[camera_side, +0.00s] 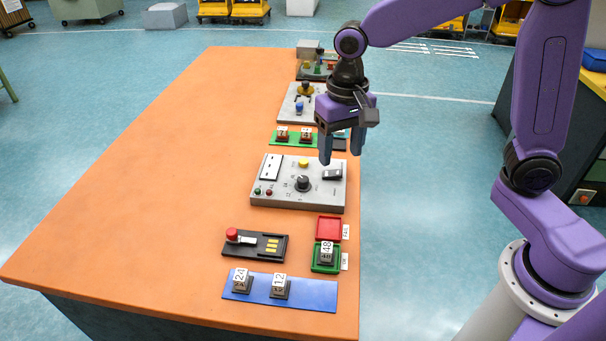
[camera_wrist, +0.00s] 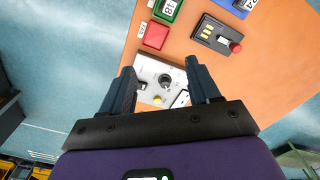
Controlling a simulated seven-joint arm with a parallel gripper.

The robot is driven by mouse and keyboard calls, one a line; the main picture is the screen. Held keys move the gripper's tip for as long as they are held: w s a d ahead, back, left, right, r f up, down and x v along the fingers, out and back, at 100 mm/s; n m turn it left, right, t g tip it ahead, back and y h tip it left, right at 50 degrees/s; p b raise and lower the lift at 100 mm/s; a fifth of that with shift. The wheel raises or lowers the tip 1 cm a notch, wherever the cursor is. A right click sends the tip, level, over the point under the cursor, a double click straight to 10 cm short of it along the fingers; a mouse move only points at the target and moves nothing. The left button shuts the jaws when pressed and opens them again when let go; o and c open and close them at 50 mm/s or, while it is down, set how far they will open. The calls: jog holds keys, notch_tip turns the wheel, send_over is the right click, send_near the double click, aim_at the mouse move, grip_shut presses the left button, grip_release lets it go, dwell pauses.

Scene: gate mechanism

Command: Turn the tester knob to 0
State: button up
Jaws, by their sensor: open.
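The tester is a grey box (camera_side: 270,196) near the right edge of the orange table in the side view, with a black round knob (camera_side: 303,183) at its middle. The knob also shows in the wrist view (camera_wrist: 165,79), between my fingers. I cannot read the knob's setting. The tester's top bears a yellow button (camera_side: 303,164), a white panel at its left, a black switch at its right, and small red and green buttons. My gripper (camera_side: 340,158) is open and empty, above the tester's far right part, pointing down and apart from the knob.
Nearer the camera are a black board with a red knob (camera_side: 232,234), a red tray (camera_side: 328,228), a green tray (camera_side: 315,266) with a 48 block, and a blue mat (camera_side: 255,298) with two blocks. More fixtures stand behind the tester. The table's left side is clear.

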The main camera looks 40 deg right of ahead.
jog(key=w+f+m, duration=0.2)
jog(key=w+m, duration=0.5)
jog(key=w, duration=0.3)
jog(key=m, duration=0.7)
send_over(303, 178)
notch_tip(303, 178, down, 4)
notch_tip(303, 178, down, 16)
jog(key=shift+f, duration=0.15)
jog(key=shift+c, duration=0.2)
jog(key=c, duration=1)
